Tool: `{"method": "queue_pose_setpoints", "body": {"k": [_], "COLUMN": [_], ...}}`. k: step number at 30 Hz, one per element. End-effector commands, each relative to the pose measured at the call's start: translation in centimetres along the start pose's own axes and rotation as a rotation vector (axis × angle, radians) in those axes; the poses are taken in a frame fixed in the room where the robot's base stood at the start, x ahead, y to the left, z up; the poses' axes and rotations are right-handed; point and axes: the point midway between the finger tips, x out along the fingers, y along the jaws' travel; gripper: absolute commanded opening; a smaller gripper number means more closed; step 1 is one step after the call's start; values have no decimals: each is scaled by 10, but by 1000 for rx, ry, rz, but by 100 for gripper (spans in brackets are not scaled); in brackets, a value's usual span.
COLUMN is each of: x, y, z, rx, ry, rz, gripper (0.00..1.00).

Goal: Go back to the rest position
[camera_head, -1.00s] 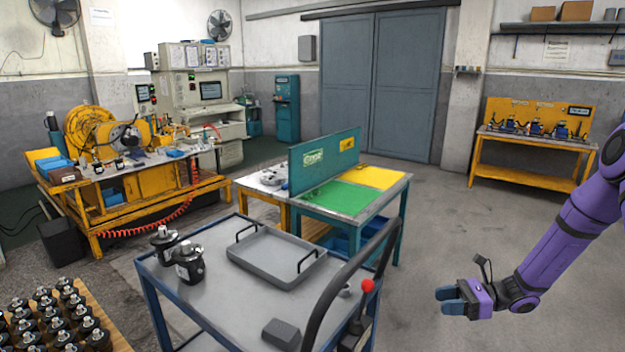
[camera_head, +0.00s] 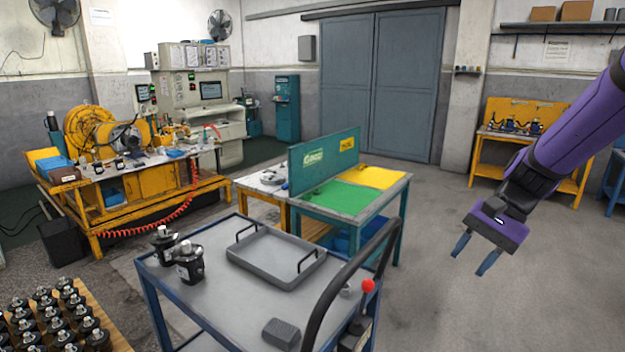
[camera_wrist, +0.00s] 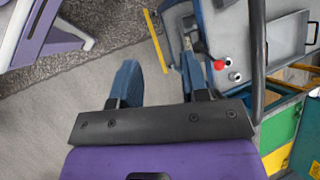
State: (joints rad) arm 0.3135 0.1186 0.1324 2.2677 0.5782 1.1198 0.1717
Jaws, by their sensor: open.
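My gripper (camera_head: 473,257) is purple with two blue fingers. In the head view it hangs over bare floor at the right, clear of the cart. Its fingers are apart, point downward and hold nothing. The wrist view also shows the two spread fingers (camera_wrist: 157,82) with only floor and part of the cart beyond them. My purple arm comes in from the upper right of the head view.
A grey cart (camera_head: 205,268) with two black motors (camera_head: 188,262), a tray (camera_head: 275,282) and a red-knobbed lever (camera_head: 368,286) stands left of my gripper. A table with green and yellow mats (camera_head: 342,197) is behind it. A yellow bench (camera_head: 487,160) stands behind my arm. Floor around the gripper is free.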

Motion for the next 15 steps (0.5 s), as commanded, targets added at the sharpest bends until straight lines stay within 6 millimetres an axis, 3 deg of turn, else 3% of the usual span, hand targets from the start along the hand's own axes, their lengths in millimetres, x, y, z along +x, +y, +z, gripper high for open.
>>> {"method": "queue_pose_setpoints", "body": {"k": [3,15], "x": [-14,-52], "y": [4,33], "z": [27,102], "rx": [-100,-412], "ry": [93,391], "rz": [48,188], "gripper": [41,41]}}
